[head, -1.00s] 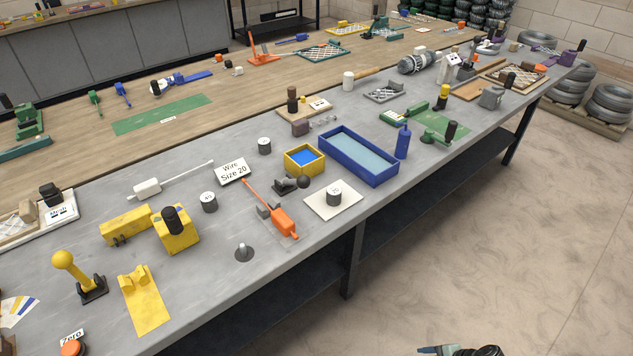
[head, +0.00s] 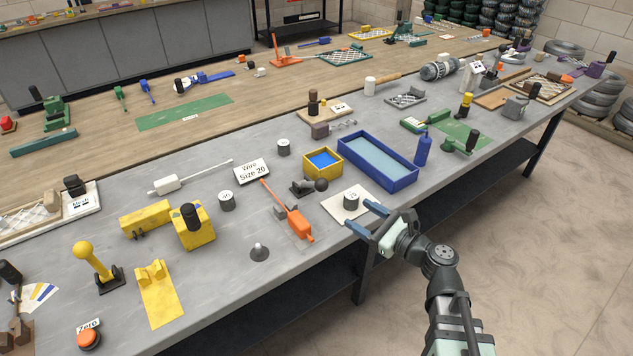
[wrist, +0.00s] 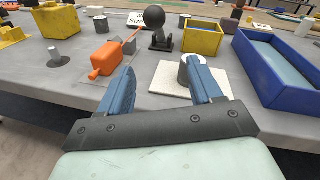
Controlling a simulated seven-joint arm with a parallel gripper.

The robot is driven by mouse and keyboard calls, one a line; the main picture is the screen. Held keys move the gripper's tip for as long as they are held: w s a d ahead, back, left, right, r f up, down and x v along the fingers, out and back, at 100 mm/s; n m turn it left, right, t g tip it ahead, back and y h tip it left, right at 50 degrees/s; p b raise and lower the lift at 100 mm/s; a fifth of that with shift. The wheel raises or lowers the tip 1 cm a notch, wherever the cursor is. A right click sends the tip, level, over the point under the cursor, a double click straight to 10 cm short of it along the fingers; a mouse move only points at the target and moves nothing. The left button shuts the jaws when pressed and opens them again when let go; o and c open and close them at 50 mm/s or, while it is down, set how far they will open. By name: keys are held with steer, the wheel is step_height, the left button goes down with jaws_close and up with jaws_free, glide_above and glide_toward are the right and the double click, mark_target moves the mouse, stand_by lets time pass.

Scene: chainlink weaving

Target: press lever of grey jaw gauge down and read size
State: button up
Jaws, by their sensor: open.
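The grey jaw gauge (head: 302,188) is a small dark grey device with a black ball on its lever (head: 320,185), standing on the grey bench near the middle. In the wrist view the gauge (wrist: 161,42) is straight ahead, its ball lever (wrist: 168,19) raised above the base. The card reading "Wire Size 20" (head: 252,171) lies behind it. My gripper (head: 362,217) is open and empty at the bench's front edge, short of the gauge and apart from it. In the wrist view its blue fingers (wrist: 158,70) point toward the gauge, which appears between and beyond them.
An orange tool (head: 298,222) lies left of my gripper. A white plate with a grey cylinder (head: 351,200) is close to the fingers; the right finger partly hides the cylinder in the wrist view. A yellow box (head: 338,166) and a blue tray (head: 348,161) stand right of the gauge.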

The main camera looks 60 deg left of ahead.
mark_target(316, 182)
steer(key=a+r, duration=0.1)
steer(key=s+r, duration=0.1)
steer(key=shift+s+a+r+m+y, duration=0.15)
steer(key=shift+a+r+m+y, duration=0.15)
steer(key=shift+a, duration=0.05)
steer(key=s+a, duration=0.1)
steer(key=a, duration=0.7)
steer(key=s+a, duration=0.1)
steer(key=a, duration=0.4)
steer(key=shift+s, duration=0.35)
jaws_close()
